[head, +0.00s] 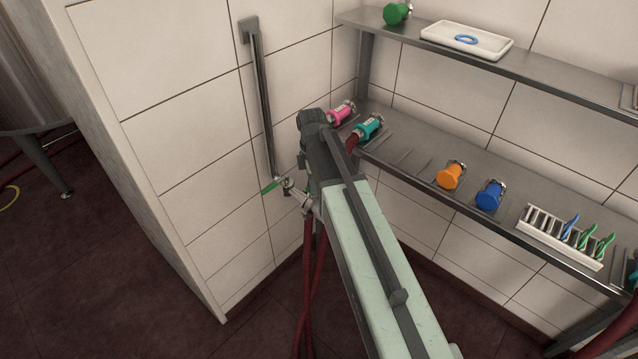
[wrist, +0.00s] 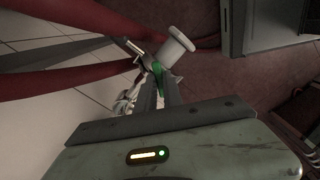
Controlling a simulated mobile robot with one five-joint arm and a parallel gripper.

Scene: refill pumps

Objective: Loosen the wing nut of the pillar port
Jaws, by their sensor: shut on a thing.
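The pillar port (head: 288,188) is a small pale metal fitting with a green part (head: 270,187), low on the pillar beneath a dark upright bar. In the wrist view its pale round end (wrist: 177,46) stands out past the green part (wrist: 158,74). My gripper (wrist: 162,88) is at the fitting, its two narrow fingers reaching to beside the green part. The jaws are shut on a small part there, which appears to be the wing nut; the fingers mostly hide it. In the head view my arm covers part of the fitting and the fingertips are unclear.
Dark red hoses (head: 310,265) hang below the port. A metal shelf (head: 415,165) to the right carries pink, teal, orange and blue capped fittings and a white rack (head: 560,243). A white tray (head: 467,40) with a blue ring sits on the upper shelf.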

